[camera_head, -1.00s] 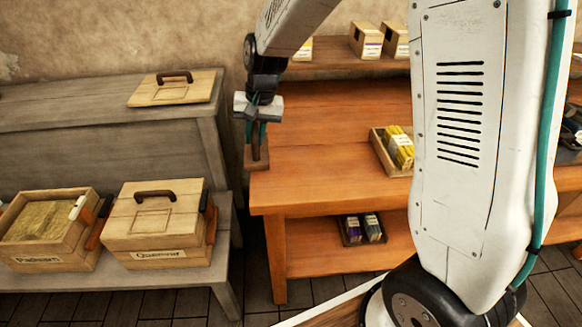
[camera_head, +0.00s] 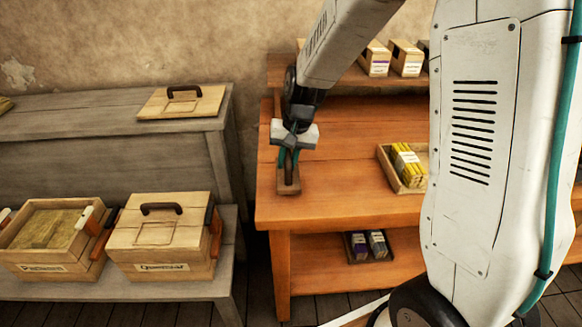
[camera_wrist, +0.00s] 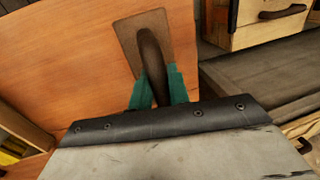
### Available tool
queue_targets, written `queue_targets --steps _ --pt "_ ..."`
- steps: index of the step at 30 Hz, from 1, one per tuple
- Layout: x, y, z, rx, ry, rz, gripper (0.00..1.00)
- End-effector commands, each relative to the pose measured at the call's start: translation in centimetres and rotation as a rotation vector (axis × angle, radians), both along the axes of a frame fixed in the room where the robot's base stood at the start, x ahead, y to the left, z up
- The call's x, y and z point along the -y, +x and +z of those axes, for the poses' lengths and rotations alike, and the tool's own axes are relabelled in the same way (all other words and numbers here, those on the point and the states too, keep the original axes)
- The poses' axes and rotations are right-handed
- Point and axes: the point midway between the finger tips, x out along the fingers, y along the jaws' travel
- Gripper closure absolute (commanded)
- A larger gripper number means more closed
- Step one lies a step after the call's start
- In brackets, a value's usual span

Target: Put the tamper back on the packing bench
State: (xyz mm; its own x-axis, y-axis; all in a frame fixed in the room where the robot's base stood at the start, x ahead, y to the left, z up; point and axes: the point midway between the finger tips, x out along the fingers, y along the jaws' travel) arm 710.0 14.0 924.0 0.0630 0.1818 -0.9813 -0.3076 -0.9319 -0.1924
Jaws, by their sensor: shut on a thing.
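The tamper is a flat brown wooden plate (camera_wrist: 150,28) with a dark upright handle (camera_wrist: 152,62). My gripper (camera_head: 288,158) is shut on the handle, with its green fingers on either side of it in the wrist view (camera_wrist: 158,88). In the head view the tamper's plate (camera_head: 289,182) is over the left front part of the orange wooden packing bench (camera_head: 340,205). I cannot tell whether the plate touches the bench top or hangs just above it.
An open box of yellow packets (camera_head: 405,165) stands on the bench to the right. Small cartons (camera_head: 376,58) are on the shelf behind. A grey bench at left carries a lidded box (camera_head: 160,235), an open box (camera_head: 52,240) and a loose lid (camera_head: 182,101). Bare bench top lies between.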

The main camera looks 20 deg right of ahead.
Motion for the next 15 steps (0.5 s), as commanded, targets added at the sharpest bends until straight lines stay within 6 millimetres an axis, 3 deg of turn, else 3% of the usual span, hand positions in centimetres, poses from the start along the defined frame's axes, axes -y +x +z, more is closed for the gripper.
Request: queue_targets --steps 7,15 --pt "1.4 0.9 -0.6 -0.001 0.0 0.0 1.0" --pt "1.3 0.9 -3.7 0.0 0.0 0.0 1.0"
